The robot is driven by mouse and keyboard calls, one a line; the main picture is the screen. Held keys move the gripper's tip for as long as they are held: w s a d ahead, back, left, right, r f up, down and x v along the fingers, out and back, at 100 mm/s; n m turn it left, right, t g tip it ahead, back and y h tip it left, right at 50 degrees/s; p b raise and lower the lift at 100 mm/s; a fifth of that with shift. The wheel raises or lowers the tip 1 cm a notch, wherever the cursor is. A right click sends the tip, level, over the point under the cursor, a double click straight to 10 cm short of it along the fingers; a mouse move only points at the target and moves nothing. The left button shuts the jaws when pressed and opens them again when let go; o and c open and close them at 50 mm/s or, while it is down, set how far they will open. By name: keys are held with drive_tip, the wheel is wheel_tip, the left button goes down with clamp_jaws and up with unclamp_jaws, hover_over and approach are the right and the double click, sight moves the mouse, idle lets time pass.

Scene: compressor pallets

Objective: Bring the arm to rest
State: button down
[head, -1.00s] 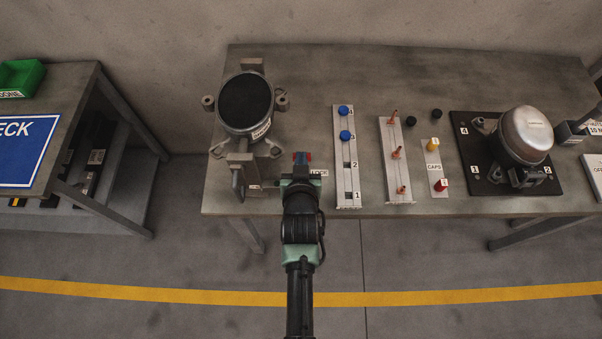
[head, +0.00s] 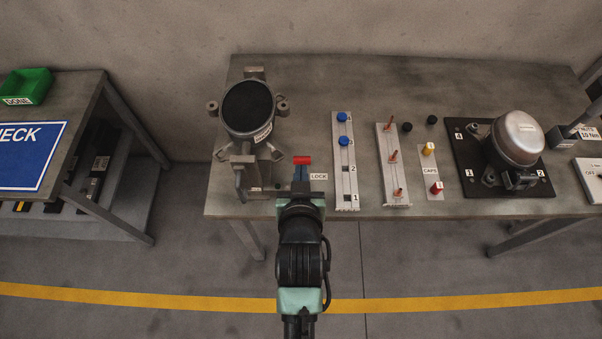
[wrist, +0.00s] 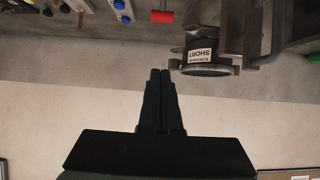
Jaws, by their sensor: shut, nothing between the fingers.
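My arm reaches forward from the bottom of the head view to the front edge of the workbench. My gripper (wrist: 160,75) shows in the wrist view with its two dark fingers together and nothing between them. In the head view the arm hides most of the gripper. A red-topped lock handle (head: 302,160) stands just beyond the arm's end, by the LOCK label (head: 319,177). It also shows in the wrist view (wrist: 162,17), apart from the fingertips.
A fixture with a dark round top (head: 248,108) stands left of the handle. To the right are a numbered rail with blue caps (head: 346,190), a rail with copper pins (head: 394,170), a caps strip (head: 431,170) and a silver compressor (head: 518,138). A green bin (head: 27,87) sits far left.

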drive_tip(key=shift+s+r, duration=0.15)
drive_tip(key=shift+r, duration=0.1)
